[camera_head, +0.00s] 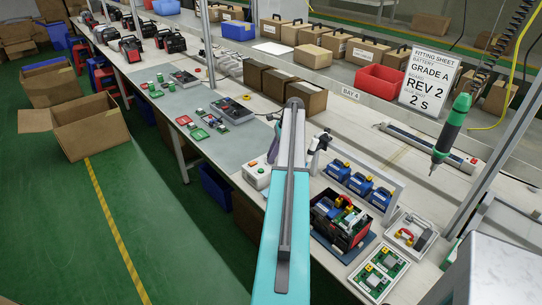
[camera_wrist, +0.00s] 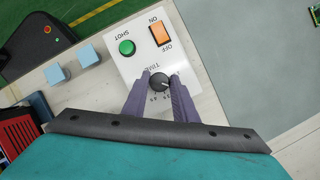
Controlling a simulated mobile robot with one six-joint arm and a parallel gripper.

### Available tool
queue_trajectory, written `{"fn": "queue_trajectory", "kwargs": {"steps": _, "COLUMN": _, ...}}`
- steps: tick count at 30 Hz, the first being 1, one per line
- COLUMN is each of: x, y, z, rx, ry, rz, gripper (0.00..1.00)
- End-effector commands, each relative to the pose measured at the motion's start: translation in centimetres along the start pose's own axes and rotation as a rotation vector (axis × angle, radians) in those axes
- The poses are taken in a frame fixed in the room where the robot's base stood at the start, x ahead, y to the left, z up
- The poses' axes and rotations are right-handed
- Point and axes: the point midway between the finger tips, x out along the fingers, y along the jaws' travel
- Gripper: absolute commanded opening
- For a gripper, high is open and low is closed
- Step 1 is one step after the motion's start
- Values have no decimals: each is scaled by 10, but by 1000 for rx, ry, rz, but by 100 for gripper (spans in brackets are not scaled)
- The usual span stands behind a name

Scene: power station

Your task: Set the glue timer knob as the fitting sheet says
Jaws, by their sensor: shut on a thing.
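The glue timer box (camera_wrist: 140,55) is white, with a green SHOT button (camera_wrist: 126,47), an orange ON/OFF switch (camera_wrist: 160,34) and a black round knob (camera_wrist: 159,82) marked TIME. A pale pointer line shows on the knob; the scale numbers are small and partly covered by the fingers, so I cannot tell the setting. The fitting sheet (camera_head: 429,80) reads GRADE A, REV 2, 2 S.
Two light-blue blocks (camera_wrist: 89,55) lie beside the box in the wrist view. In the head view, blue battery units (camera_head: 358,184), a black-red open housing (camera_head: 340,220) and a tray of green boards (camera_head: 379,272) stand right of my arm. A green screwdriver (camera_head: 452,132) hangs at right.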

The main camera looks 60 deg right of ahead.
Motion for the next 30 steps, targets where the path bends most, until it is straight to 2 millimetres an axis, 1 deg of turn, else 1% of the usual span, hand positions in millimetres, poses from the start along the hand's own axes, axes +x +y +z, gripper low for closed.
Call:
{"fn": "queue_trajectory", "kwargs": {"steps": 9, "x": -1, "y": -2, "z": 2, "rx": -2, "ry": -2, "rz": -6, "gripper": 3}}
{"fn": "queue_trajectory", "kwargs": {"steps": 10, "x": -1, "y": -2, "z": 2, "rx": -2, "ry": -2, "rz": -6, "gripper": 31}}
{"fn": "queue_trajectory", "kwargs": {"steps": 12, "x": -1, "y": -2, "z": 1, "rx": -1, "ry": -1, "rz": -5, "gripper": 42}}
{"fn": "queue_trajectory", "kwargs": {"steps": 13, "x": -1, "y": -2, "z": 1, "rx": -1, "ry": -1, "rz": -5, "gripper": 44}}
{"fn": "queue_trajectory", "kwargs": {"steps": 23, "x": -1, "y": -1, "z": 0, "rx": 1, "ry": 0, "rz": -3, "gripper": 44}}
{"fn": "queue_trajectory", "kwargs": {"steps": 26, "x": -4, "y": -1, "z": 0, "rx": 1, "ry": 0, "rz": -3, "gripper": 44}}
{"fn": "queue_trajectory", "kwargs": {"steps": 30, "x": -13, "y": -1, "z": -1, "rx": 1, "ry": 0, "rz": -4, "gripper": 44}}
